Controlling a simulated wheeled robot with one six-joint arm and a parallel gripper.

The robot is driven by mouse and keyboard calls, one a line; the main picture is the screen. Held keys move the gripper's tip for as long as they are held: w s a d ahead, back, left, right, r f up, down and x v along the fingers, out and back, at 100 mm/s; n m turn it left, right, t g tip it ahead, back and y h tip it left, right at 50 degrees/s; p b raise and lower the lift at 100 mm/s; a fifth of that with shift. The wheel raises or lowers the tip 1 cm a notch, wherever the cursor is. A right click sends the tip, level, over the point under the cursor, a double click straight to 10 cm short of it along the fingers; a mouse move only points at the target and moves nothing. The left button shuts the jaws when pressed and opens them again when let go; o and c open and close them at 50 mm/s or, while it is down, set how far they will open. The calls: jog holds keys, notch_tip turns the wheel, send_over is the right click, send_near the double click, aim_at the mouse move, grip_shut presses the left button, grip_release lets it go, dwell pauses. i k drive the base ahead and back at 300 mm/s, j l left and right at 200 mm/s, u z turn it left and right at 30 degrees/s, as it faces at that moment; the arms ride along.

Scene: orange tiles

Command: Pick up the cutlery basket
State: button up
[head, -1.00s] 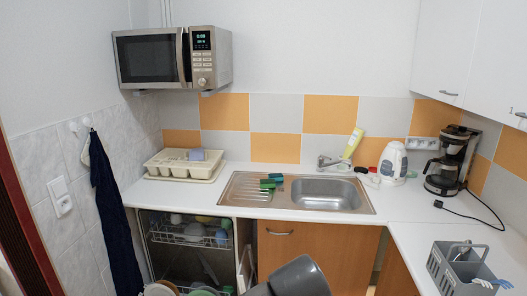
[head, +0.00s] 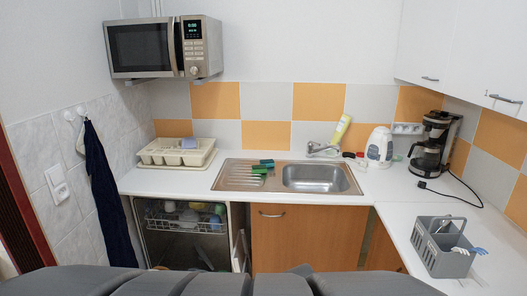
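The grey cutlery basket (head: 452,265) stands upright on the right-hand white counter, at the lower right of the head view. It has a handle across the top and holds some cutlery; light blue and white ends stick out on its right side. My gripper is not in view. Only grey links of my arm show along the bottom edge, to the left of the basket and apart from it in the picture.
A coffee maker (head: 434,145) with a loose black cord stands behind the basket on the counter (head: 398,222). A kettle (head: 379,146), sink (head: 316,178) and dish rack (head: 176,153) are farther back. The dishwasher (head: 182,237) is open at lower left. White cabinets (head: 455,45) hang above right.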

aim_at(434, 249)
jog(key=z, duration=1.65)
